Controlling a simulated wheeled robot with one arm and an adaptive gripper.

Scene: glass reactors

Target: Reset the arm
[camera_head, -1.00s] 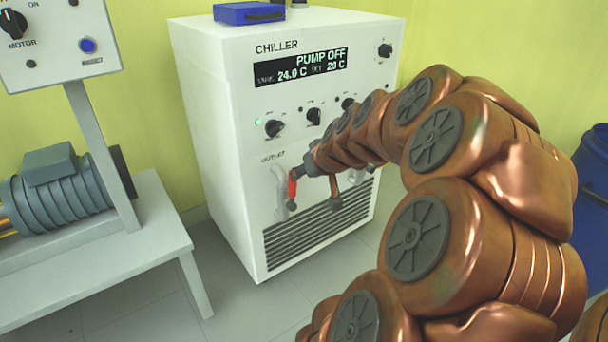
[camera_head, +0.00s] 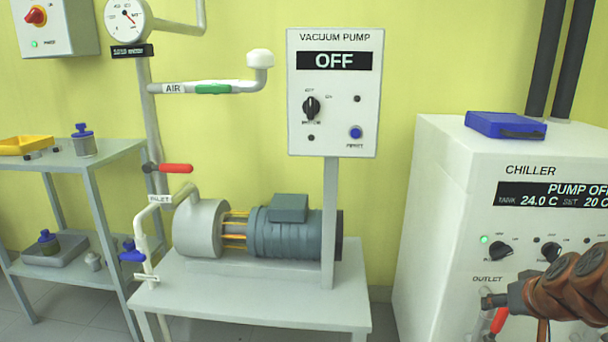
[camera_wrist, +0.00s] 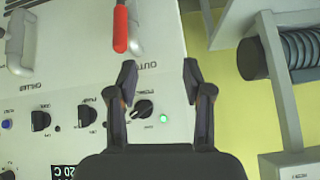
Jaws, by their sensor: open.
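My gripper (camera_wrist: 158,76) is open and empty in the wrist view, its two dark fingers spread in front of the chiller's panel. That view appears upside down. In the head view my copper-coloured arm enters at the lower right, and my gripper (camera_head: 488,302) is at the chiller's outlet. The white chiller (camera_head: 440,190) has a display reading PUMP OFF, tank 24.0 C and set 20 C. A red valve handle (camera_head: 499,320) is just below my gripper; it also shows in the wrist view (camera_wrist: 120,30), beyond the fingertips. Contact cannot be told.
The vacuum pump (camera_head: 280,228) stands on a low grey table (camera_head: 250,300) left of the chiller, under a control box (camera_head: 333,90) reading OFF. A shelf (camera_head: 95,170) with a yellow tray stands at left. A blue case (camera_head: 505,125) lies on the chiller. A gap separates table and chiller.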

